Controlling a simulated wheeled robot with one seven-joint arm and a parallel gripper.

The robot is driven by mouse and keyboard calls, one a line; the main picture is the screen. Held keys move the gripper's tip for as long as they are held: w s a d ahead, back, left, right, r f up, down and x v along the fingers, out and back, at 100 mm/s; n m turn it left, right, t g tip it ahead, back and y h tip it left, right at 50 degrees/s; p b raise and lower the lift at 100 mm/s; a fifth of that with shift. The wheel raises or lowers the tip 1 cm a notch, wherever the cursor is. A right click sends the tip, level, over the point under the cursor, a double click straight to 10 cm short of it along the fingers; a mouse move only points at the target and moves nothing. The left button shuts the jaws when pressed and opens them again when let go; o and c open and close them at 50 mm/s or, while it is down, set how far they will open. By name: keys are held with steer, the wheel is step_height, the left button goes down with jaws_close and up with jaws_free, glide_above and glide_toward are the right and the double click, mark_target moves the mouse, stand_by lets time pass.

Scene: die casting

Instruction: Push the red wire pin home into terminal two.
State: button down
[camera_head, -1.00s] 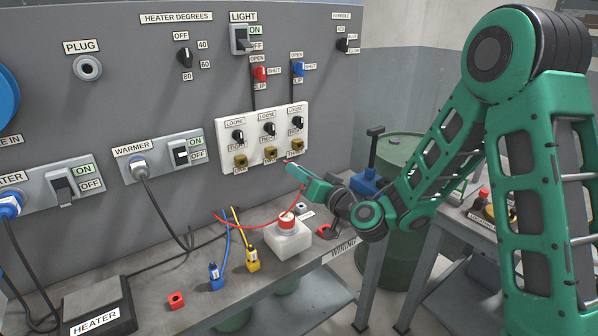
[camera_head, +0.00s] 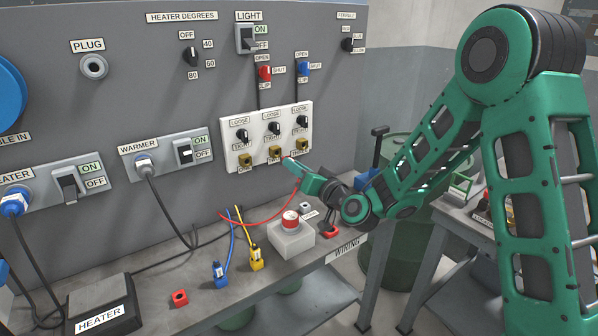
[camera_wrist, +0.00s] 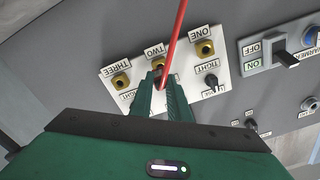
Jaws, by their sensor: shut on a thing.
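The white terminal block (camera_head: 233,157) on the grey panel has three brass terminals under black knobs. Terminal two (camera_head: 275,152) is the middle one; it also shows in the wrist view (camera_wrist: 158,62) under the upside-down label TWO. My gripper (camera_head: 292,163) is shut on the red wire (camera_head: 268,219) near its pin end, in front of terminal two. In the wrist view my gripper (camera_wrist: 160,84) has its fingertips close to terminal two, and the red wire (camera_wrist: 177,32) runs up between them. The pin is mostly hidden by the fingers, so I cannot tell how deep it sits.
A blue wire (camera_head: 220,270) and a yellow wire (camera_head: 256,258) stand on the bench below. A grey box with a red button (camera_head: 291,220) is beneath my gripper. Terminals one (camera_head: 245,161) and three (camera_head: 302,146) flank terminal two. A green drum (camera_head: 392,240) stands to the right.

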steer(key=shift+w+a, duration=0.3)
steer(key=shift+w, duration=0.2)
steer(key=shift+x, duration=1.65)
stand_by(1.4)
steer(key=c, duration=1.6)
jaws_free()
steer(key=shift+r, duration=0.1)
steer(key=v, duration=1)
steer(key=shift+s+d, duration=0.2)
steer(key=shift+s, duration=0.1)
